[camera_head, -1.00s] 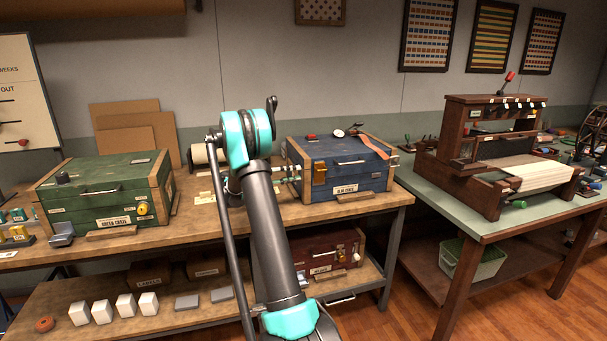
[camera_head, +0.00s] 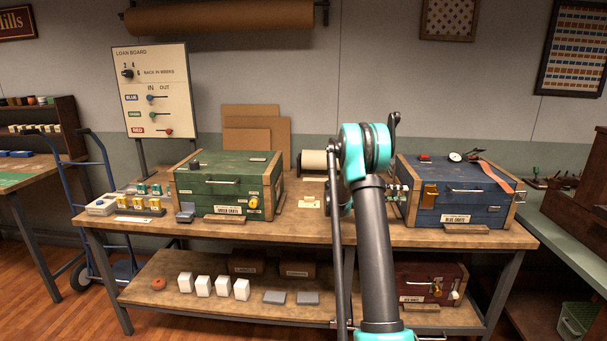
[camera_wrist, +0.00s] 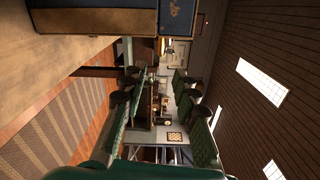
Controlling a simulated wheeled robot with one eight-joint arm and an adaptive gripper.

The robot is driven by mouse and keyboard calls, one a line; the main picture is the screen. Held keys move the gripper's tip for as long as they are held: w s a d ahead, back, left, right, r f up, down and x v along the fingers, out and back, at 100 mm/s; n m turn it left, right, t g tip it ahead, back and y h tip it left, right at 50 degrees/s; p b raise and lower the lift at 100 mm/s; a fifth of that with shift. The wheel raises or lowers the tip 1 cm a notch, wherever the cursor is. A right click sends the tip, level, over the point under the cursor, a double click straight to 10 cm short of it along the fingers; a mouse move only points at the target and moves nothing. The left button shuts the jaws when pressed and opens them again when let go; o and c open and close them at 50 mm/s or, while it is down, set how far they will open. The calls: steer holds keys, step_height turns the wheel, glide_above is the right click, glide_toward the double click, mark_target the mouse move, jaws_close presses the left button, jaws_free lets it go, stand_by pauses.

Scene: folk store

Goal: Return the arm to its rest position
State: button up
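My arm (camera_head: 376,250) stands upright in the lower right middle of the head view, its elbow bent high in front of the bench. The head view does not clearly show my gripper; the arm hides the space behind it. In the wrist view my gripper (camera_wrist: 160,78) shows as two dark green fingers standing apart, with nothing seen between them. The blue crate (camera_head: 455,217) sits on the bench right of the arm, and the green crate (camera_head: 222,211) sits left of it. Both lids are down.
The wooden bench (camera_head: 320,232) spans the middle, with a lower shelf holding white blocks (camera_head: 203,285) and a red crate (camera_head: 418,282). A loan board (camera_head: 152,93) stands behind at left. A blue hand truck (camera_head: 92,215) stands left. Open floor (camera_head: 60,318) lies front left.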

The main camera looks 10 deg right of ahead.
steer(key=s+a+f+m+t+y, duration=0.2)
steer(key=s+a+f+m+y, duration=0.2)
steer(key=s+a+m, duration=0.6)
steer(key=s+a+f+m+t+y, duration=0.3)
steer(key=s+a+f+m+y, duration=0.2)
steer(key=s+a+m, duration=0.6)
steer(key=s+a+f+m+t+y, duration=0.3)
steer(key=s+a+f+m+y, duration=0.2)
steer(key=s, duration=0.9)
steer(key=a+m+y, duration=0.3)
steer(key=a+m, duration=0.2)
steer(key=a, duration=0.1)
steer(key=shift+f+y, duration=0.25)
steer(key=shift+y, duration=0.05)
steer(key=shift+d, duration=0.2)
